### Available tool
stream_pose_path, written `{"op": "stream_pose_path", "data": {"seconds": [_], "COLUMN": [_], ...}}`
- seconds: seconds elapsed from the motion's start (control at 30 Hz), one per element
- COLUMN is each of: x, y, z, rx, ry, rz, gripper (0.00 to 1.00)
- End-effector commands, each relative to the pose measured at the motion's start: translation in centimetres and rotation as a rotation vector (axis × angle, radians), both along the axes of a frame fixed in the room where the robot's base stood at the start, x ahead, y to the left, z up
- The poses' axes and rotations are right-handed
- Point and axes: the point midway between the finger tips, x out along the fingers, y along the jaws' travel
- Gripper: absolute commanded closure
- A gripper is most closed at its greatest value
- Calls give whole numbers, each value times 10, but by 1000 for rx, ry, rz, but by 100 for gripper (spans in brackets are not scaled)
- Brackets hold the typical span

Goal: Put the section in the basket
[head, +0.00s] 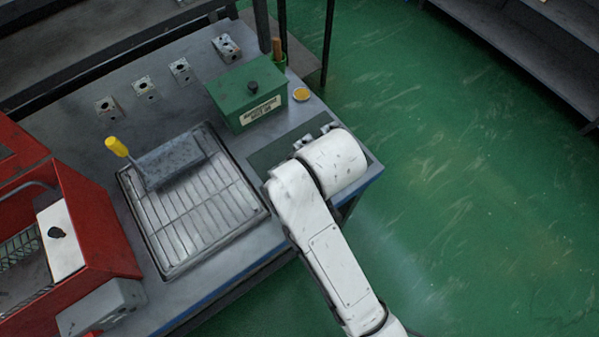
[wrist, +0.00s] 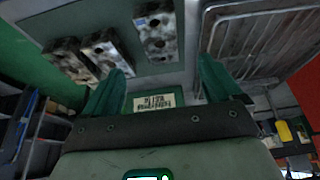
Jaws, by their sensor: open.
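Several grey metal valve blocks show in the wrist view: one (wrist: 155,30) at top centre, one (wrist: 105,50) to its left and one (wrist: 66,62) farther left. They rest on a dark green mat (wrist: 185,70). In the head view, my white arm hides most of this mat (head: 268,158), and grey parts show just past the arm. My gripper (wrist: 162,66) is open, with its two green fingers apart and nothing seen between them. The blocks lie beyond the fingertips. A wire basket (head: 20,248) is partly visible inside the red housing (head: 95,225) at the left.
A green labelled box (head: 248,92) stands behind the mat, near a yellow-topped round item (head: 300,94). A tray with a wire rack (head: 190,225) holds a yellow-handled plate (head: 175,160). Several small blocks (head: 146,88) line the back. A white panel (head: 62,240) stands by the basket.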

Motion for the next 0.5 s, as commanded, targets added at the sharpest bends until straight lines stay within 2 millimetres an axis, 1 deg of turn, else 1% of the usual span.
{"op": "stream_pose_path", "data": {"seconds": [0.03,0.13,0.4,0.47,0.5], "x": [-1,-3,-5,-5,-6], "y": [-1,-3,-4,-9,-17], "z": [5,11,13,11,9], "rx": [1,1,-1,-4,-9], "ry": [-1,-1,1,3,6], "rz": [-1,-1,-1,-9,-22], "gripper": [8,8,8,8,8]}}
